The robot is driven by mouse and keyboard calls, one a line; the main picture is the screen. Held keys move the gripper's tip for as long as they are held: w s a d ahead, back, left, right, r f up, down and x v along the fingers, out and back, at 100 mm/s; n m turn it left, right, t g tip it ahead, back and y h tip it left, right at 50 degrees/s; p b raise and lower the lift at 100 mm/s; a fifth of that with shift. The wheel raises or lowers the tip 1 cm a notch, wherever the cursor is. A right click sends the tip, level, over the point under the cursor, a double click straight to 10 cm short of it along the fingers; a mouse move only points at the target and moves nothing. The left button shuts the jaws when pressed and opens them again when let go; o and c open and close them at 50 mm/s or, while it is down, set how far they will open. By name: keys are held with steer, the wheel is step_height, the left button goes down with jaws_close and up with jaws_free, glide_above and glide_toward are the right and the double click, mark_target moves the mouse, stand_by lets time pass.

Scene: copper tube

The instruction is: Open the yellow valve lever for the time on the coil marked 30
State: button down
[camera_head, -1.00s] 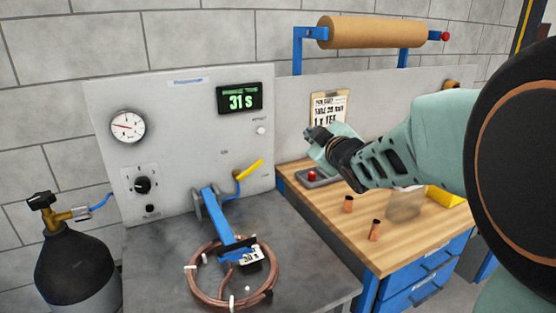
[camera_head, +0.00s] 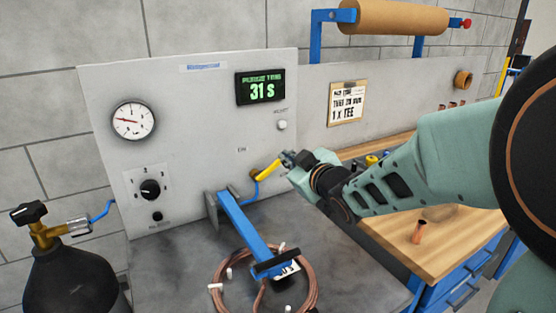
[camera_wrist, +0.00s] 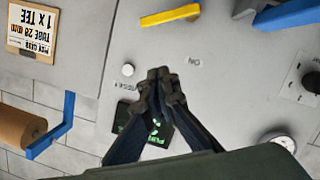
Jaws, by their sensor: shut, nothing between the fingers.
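The yellow valve lever (camera_head: 267,170) slants up to the right on the grey panel, and it also shows in the wrist view (camera_wrist: 171,15). My gripper (camera_head: 287,158) is shut and empty, and in the head view its tips appear close to the lever's free end. In the wrist view my gripper (camera_wrist: 160,73) points at the panel, with a gap between its fingertips and the lever. The green display (camera_head: 261,88) reads 31 S. The copper coil (camera_head: 222,272) lies on the grey bench; its tag (camera_head: 290,270) is partly hidden by the blue arm's end.
A blue swing arm (camera_head: 246,222) reaches from the panel over the coil. A white button (camera_head: 282,125) sits above the lever. A gas cylinder (camera_head: 75,275) stands at left. A copper fitting (camera_head: 419,232) stands on the wooden bench (camera_head: 462,240) at right.

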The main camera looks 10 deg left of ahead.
glide_above(271, 169)
steer(key=s, duration=0.3)
step_height(271, 169, down, 2)
steer(key=f, duration=0.1)
steer(key=shift+w+d+f, duration=0.5)
steer(key=shift+d+f, duration=0.05)
steer(key=shift+f, duration=0.2)
steer(key=shift+w+d+f, duration=0.45)
steer(key=shift+d+f, duration=0.05)
steer(key=shift+f, duration=0.2)
